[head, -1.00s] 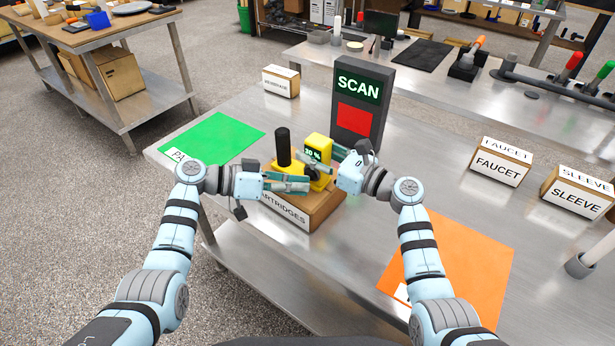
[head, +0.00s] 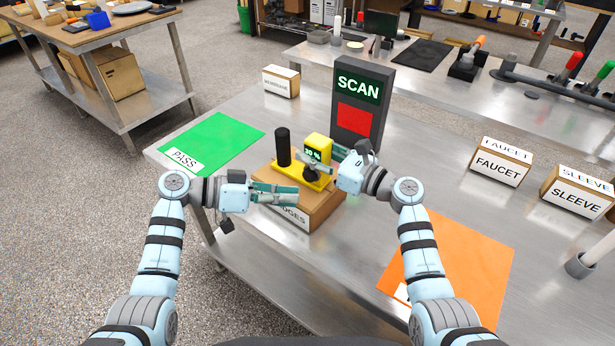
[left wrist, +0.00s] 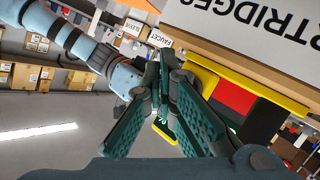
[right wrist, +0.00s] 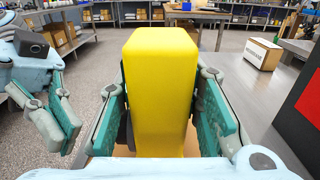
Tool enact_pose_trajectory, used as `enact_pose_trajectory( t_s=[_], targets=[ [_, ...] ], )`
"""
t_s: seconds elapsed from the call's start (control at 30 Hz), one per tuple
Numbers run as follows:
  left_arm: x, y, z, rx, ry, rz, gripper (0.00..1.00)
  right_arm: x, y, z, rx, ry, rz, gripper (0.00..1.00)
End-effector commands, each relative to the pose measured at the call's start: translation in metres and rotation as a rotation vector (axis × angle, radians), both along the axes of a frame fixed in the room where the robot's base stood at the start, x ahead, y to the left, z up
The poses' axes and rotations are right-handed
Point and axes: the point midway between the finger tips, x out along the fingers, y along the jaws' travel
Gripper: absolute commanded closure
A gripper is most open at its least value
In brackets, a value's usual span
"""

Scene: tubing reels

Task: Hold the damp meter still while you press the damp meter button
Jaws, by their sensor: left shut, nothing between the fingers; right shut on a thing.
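The yellow damp meter (head: 317,148) stands upright on a yellow base with a black post (head: 283,147), on top of the cartridges box (head: 313,209). Its lit display reads 30 %. A dark round part (head: 310,174) sits low on its front; I cannot tell whether it is the button. My right gripper (head: 326,156) is shut on the meter's yellow body, with a finger on either side in the right wrist view (right wrist: 160,110). My left gripper (head: 297,197) is shut and empty, in front of the meter and apart from it, partly covering the box's label.
A grey SCAN stand (head: 361,103) with a red panel rises behind the meter. A green PASS mat (head: 213,140) lies at left and an orange mat (head: 460,265) at front right. FAUCET (head: 500,165) and SLEEVE (head: 578,195) boxes stand at right.

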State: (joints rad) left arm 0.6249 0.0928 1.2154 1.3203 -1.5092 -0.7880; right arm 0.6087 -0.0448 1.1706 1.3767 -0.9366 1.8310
Motion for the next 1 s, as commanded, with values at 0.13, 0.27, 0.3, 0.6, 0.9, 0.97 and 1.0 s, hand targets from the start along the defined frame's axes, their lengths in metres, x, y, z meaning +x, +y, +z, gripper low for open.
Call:
enact_pose_trajectory(
  t_s=[0.13,0.27,0.3,0.6,0.9,0.97,1.0],
  targets=[
    [-0.012,0.009,-0.001,0.001,0.000,0.001,1.00,0.000,0.000,0.000,0.000,0.000,0.000,1.00],
    [-0.021,0.015,0.000,0.001,0.000,0.001,1.00,0.000,0.000,0.000,-0.001,0.001,0.000,1.00],
    [-0.022,0.016,0.000,0.000,0.000,0.000,1.00,0.000,0.000,0.000,0.000,0.000,0.000,1.00],
    [-0.024,0.017,0.000,0.000,0.000,0.000,1.00,0.000,0.000,0.000,0.000,0.000,0.000,1.00],
    [-0.024,0.017,0.000,0.000,0.000,0.000,1.00,0.000,0.000,0.000,0.000,0.000,0.000,1.00],
    [-0.024,0.017,0.000,0.000,0.000,0.000,1.00,0.000,0.000,0.000,0.000,0.000,0.000,1.00],
    [-0.024,0.017,0.000,0.000,0.000,0.000,1.00,0.000,0.000,0.000,0.000,0.000,0.000,0.63]
  ],
)
